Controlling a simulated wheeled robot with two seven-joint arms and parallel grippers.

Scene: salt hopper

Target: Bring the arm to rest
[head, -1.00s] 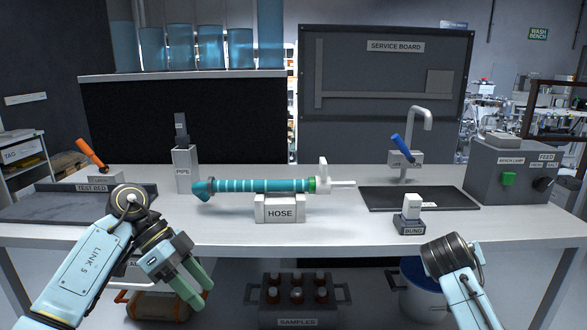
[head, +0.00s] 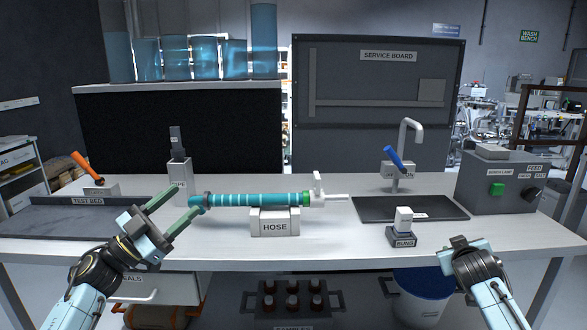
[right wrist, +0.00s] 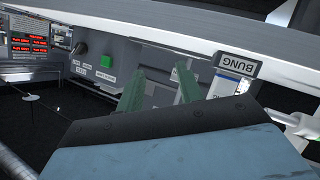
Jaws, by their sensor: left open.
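My left gripper (head: 186,202) is raised over the bench in the head view. Its two green fingers are open and point at the left end of the teal ribbed hose (head: 250,199); whether they touch it I cannot tell. The hose lies level on the white HOSE stand (head: 275,222). My right gripper (head: 468,246) is low at the bench's front edge, its fingers hidden in the head view. In the right wrist view its green fingers (right wrist: 157,80) stand apart with nothing seen between them.
The BUNG block (head: 403,235) holds a white piece near the front edge. A bucket (head: 424,285) and samples crate (head: 250,307) are below.

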